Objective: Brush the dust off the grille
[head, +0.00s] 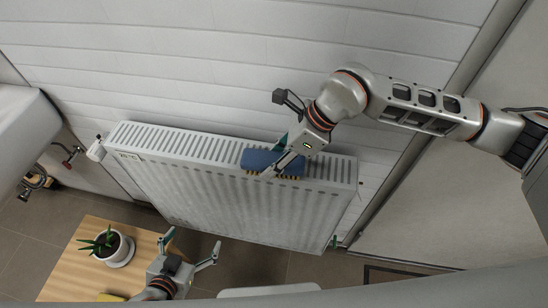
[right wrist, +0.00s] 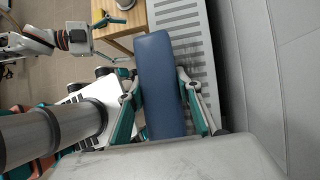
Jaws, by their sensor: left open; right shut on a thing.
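The grille (head: 210,146) is the slotted top of a white radiator (head: 225,200) against the wall. It also shows in the right wrist view (right wrist: 182,35). A blue brush (head: 258,158) with yellow bristles lies across the grille's right half, bristles down, at or just above the slots. My right gripper (head: 280,161) is shut on the brush's blue body, which fills the space between its fingers in the right wrist view (right wrist: 163,90). My left gripper (head: 194,245) is open and empty, low in front of the radiator near the table.
A wooden table (head: 72,268) with a potted plant (head: 112,247) stands at the lower left. A white basin (head: 28,135) is at the far left. The white wall (head: 200,60) rises behind the grille. The grille's left half is clear.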

